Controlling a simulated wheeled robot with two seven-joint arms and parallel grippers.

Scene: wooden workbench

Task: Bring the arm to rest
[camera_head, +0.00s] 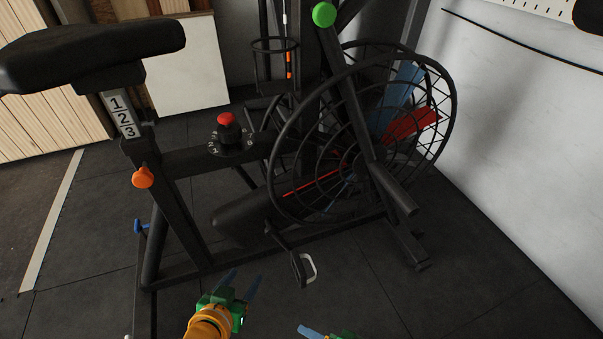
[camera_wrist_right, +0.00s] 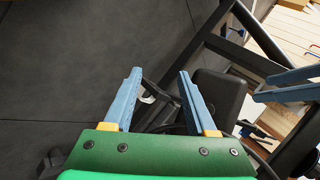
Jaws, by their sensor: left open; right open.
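My left gripper (camera_head: 243,280) is low in the head view, in front of the exercise bike's frame. Its two dark blue fingers are apart with nothing between them. My right gripper is mostly cut off by the bottom edge of the head view; one light blue finger shows. In the right wrist view, my right gripper (camera_wrist_right: 159,73) has both blue fingers spread and empty. A bike pedal (camera_wrist_right: 148,96) shows beyond them. Blue fingers of my left gripper (camera_wrist_right: 288,84) reach in from the right side of that view.
A black exercise bike (camera_head: 190,225) with a caged fan wheel (camera_head: 340,150), a red knob (camera_head: 226,119), an orange knob (camera_head: 143,177) and a pedal (camera_head: 302,268) stands ahead. A white wall (camera_head: 520,150) is at right. Dark floor tiles (camera_head: 480,290) are clear at front right.

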